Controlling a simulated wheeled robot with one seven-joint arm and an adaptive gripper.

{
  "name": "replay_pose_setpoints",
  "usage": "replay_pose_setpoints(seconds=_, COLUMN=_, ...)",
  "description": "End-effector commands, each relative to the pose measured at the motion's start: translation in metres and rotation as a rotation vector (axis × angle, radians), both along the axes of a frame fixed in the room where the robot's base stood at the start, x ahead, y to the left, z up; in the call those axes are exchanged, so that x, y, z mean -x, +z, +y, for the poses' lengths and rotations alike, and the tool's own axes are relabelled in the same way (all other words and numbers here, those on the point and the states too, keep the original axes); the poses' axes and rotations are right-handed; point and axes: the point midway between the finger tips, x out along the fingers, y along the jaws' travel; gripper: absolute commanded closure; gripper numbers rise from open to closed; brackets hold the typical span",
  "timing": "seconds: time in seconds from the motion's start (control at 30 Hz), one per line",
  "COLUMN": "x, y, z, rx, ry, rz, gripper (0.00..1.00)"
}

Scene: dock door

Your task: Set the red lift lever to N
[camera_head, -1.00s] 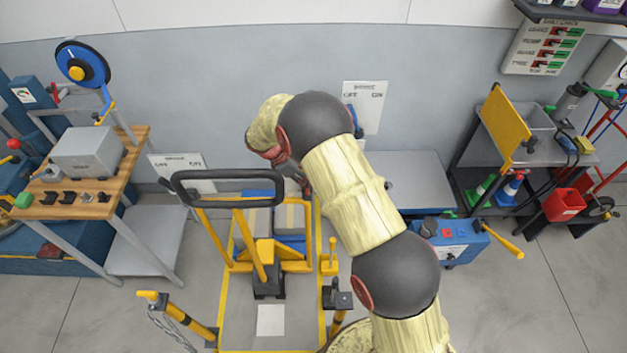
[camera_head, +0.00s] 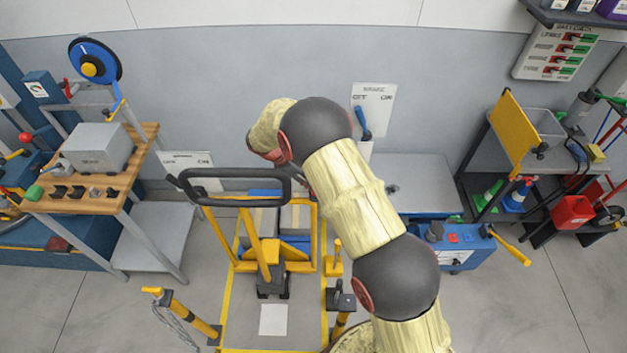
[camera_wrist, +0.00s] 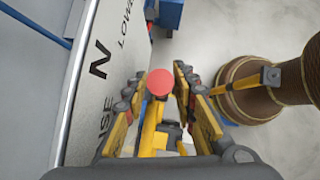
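The red lift lever shows in the wrist view as a round red knob (camera_wrist: 160,83), seen end-on. My gripper (camera_wrist: 162,92) has its fingers on both sides of the knob, apart, with no clear contact visible. Beside them on the left is a pale label plate (camera_wrist: 110,55) with a black "N" near the knob's level and partly cut-off words above and below it. The lever's shaft is hidden behind the knob. In the head view my arm covers the lever, and my gripper is mostly hidden behind it.
A yellow-framed cart with a black handle (camera_head: 232,174) stands left of my arm. A wall panel with a blue lever (camera_head: 361,122) is behind the arm. A blue box with a yellow handle (camera_head: 455,248) is to the right, and a wooden-topped bench (camera_head: 135,190) is at left.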

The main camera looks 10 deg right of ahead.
Motion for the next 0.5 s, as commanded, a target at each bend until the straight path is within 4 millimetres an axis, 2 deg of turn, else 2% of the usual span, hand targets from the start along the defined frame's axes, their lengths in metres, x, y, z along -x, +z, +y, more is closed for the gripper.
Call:
replay_pose_setpoints(seconds=0.17, x=0.000, y=0.003, z=0.002, rx=0.000, ry=0.000, rz=0.000, gripper=0.73)
replay_pose_setpoints(seconds=0.27, x=0.000, y=0.013, z=0.009, rx=0.000, ry=0.000, rz=0.000, gripper=0.73)
replay_pose_setpoints(seconds=0.5, x=-0.001, y=0.052, z=0.036, rx=-0.001, ry=0.002, rz=-0.002, gripper=0.73)
